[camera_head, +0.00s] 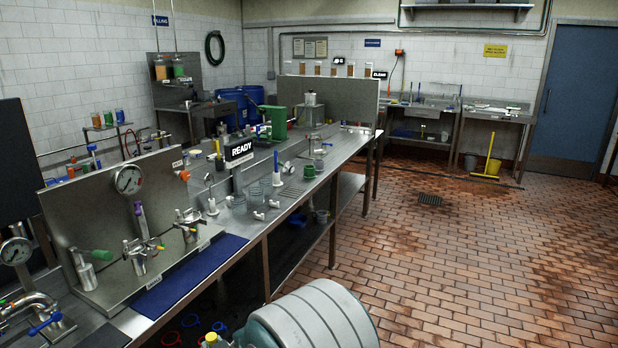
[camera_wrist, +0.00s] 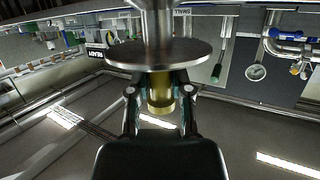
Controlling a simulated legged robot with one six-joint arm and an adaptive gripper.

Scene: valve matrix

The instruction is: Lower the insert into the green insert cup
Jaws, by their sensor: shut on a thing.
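In the wrist view my gripper (camera_wrist: 160,100) is shut on the insert (camera_wrist: 160,92), a brass-coloured piece between the two fingers. A wide steel disc (camera_wrist: 158,55) and a thick steel stem lie just beyond the fingertips and fill the upper middle of that view. I cannot tell whether the disc and stem belong to the insert or to something it touches. The fingers are not clearly visible in the head view. A small green cup (camera_head: 309,171) stands on the bench there, but I cannot tell if it is the green insert cup. The inside of any cup is hidden.
The long steel bench (camera_head: 262,226) holds a pressure gauge (camera_head: 129,180), valve fittings (camera_head: 140,252), a blue mat (camera_head: 190,276) and a READY sign (camera_head: 239,151).

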